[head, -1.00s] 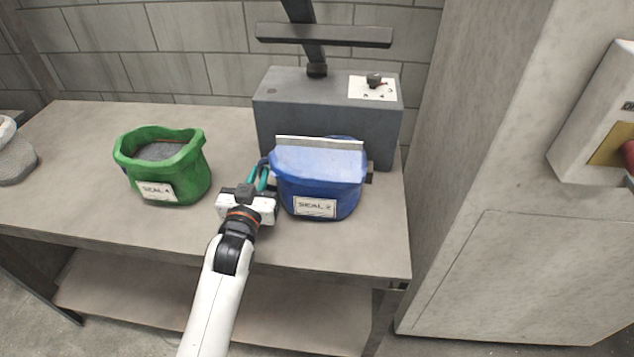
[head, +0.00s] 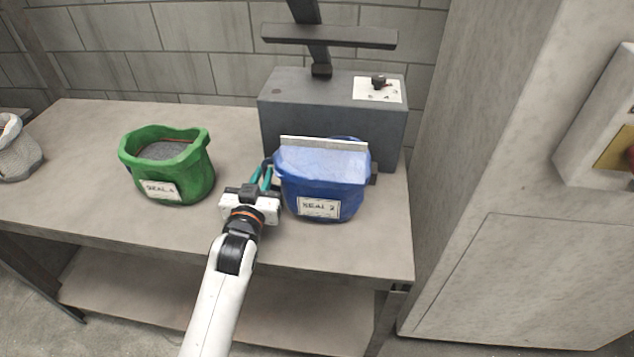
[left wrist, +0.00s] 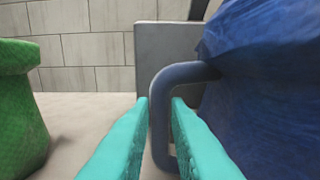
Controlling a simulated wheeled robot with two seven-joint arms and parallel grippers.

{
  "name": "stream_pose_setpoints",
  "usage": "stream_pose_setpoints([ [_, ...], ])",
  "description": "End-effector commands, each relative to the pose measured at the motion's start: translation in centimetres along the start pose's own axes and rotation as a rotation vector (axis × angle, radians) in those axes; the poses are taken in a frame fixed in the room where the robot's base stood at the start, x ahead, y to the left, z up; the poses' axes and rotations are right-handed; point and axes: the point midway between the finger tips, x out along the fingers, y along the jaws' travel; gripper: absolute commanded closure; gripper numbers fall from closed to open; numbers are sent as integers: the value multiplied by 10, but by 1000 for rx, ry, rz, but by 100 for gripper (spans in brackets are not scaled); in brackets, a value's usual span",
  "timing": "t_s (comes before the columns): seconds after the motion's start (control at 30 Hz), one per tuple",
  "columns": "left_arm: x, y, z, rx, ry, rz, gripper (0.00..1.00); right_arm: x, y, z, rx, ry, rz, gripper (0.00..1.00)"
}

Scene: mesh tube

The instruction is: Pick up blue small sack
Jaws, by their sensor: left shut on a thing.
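The blue small sack (head: 325,187) stands on the table in front of the grey machine, with a white label reading SEAL 2 and a pale bar across its top edge. My left gripper (head: 262,178) is at the left side of the sack. In the left wrist view, the teal fingers (left wrist: 160,118) are on both sides of the handle of the blue sack (left wrist: 262,85), shut on it. The lower part of the handle is partly hidden by the fingers. My right gripper is not in view.
A green sack (head: 168,170) with grey fill stands to the left; it also shows in the left wrist view (left wrist: 20,110). The grey machine (head: 335,122) is behind the blue sack. A grey sack (head: 18,150) is at the far left. Bare table (head: 90,205) lies in front.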

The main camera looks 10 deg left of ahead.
Motion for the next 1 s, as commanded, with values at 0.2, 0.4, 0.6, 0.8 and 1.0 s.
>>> stream_pose_setpoints([
  [0.2, 0, 0, 4, -2, -7, -1, 100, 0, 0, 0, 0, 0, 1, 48],
  [0.4, 1, 0, 9, -2, -8, 0, 100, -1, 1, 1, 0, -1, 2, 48],
  [0.6, 1, 0, 23, -3, -10, -1, 100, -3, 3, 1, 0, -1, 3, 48],
  [0.8, 1, 0, 42, -4, -11, -1, 100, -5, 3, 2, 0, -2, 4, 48],
  [1.0, 0, 0, 62, -3, -10, -1, 100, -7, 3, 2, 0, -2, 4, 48],
])
